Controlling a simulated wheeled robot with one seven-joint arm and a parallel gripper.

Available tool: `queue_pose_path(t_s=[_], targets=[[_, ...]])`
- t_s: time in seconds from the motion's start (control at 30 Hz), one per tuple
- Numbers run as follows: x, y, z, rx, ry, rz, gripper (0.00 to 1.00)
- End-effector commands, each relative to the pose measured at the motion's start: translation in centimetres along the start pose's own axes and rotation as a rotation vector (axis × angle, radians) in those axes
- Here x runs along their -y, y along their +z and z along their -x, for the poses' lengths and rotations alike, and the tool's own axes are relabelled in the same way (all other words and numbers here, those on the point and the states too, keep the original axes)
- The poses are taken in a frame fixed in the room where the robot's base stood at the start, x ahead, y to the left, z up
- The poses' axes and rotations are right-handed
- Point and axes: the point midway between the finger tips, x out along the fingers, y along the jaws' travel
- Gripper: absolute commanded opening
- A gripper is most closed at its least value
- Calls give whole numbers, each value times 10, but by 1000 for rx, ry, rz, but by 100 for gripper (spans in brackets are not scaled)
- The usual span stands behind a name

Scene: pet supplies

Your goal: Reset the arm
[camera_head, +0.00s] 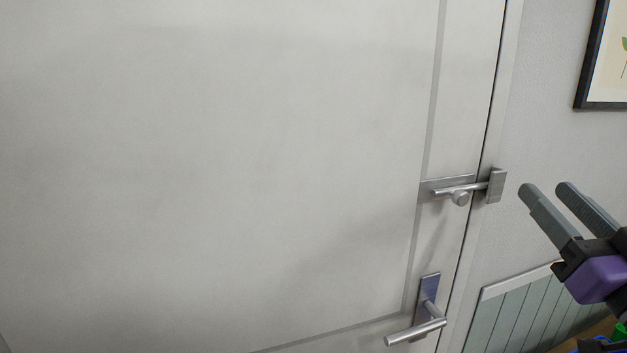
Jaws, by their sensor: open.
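My gripper (545,188) is at the right side of the head view, with two grey fingers pointing up and to the left. Its fingers are apart and nothing shows between them. A purple block and dark parts sit at the base of the fingers. In the picture the fingertips are to the right of the metal slide latch (460,190) and do not overlap it. The rest of my arm is mostly cut off by the right edge.
A large pale door (230,170) fills most of the view. Its lever handle (420,325) is below the latch. A framed picture (606,65) hangs at the upper right. Grey-green panelling (515,310) covers the lower wall. Small blue and green items show partly at the bottom right corner.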

Motion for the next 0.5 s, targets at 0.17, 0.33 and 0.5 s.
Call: queue_pose_path(t_s=[0.17, 0.33, 0.5], targets=[[-6, 38, 29, -22, 96, -50, 43], [-2, 80, 70, -22, 173, -75, 43], [11, 117, 118, -1, 219, -76, 43]])
